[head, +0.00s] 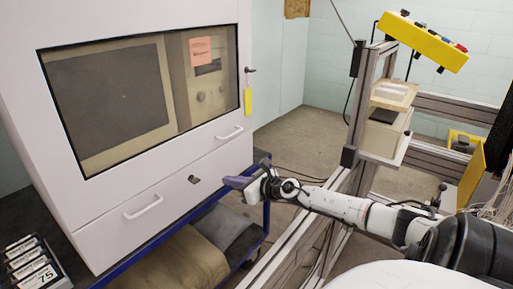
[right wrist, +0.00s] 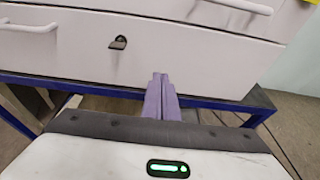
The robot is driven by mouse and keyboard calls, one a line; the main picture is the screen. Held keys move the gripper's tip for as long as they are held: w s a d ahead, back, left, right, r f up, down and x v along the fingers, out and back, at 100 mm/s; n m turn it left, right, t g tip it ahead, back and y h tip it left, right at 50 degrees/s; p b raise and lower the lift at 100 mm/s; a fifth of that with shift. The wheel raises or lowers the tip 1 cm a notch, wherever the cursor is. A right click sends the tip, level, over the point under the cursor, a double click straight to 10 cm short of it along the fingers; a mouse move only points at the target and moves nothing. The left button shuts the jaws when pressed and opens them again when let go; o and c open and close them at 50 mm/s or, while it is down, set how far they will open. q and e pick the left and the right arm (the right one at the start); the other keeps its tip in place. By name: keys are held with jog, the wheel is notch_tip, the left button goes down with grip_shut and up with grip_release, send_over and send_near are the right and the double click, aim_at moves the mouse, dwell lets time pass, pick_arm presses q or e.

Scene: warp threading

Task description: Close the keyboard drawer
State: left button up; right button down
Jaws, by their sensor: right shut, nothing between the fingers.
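The white cabinet's lower drawer front (head: 165,215) faces me, with a pale bar handle (head: 142,207) and a small dark lock (head: 194,179). The drawer front (right wrist: 200,65) and lock (right wrist: 118,42) also show in the right wrist view. How far the drawer stands out from the cabinet is hard to tell. My right gripper (head: 228,182) has purple fingers, shut and empty. Their tips (right wrist: 160,76) point at the drawer's lower edge, right of the lock. I cannot tell whether they touch it. My left gripper is out of view.
The cabinet's window (head: 120,95) shows a monitor; a second handle (head: 230,133) and a yellow tag (head: 248,101) are at its right. A blue-framed cart (head: 262,185) holds it. A metal frame (head: 360,110) stands right. Numbered blocks (head: 35,265) sit lower left.

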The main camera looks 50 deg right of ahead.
jog(key=v, duration=0.7)
jog(key=shift+s, duration=0.15)
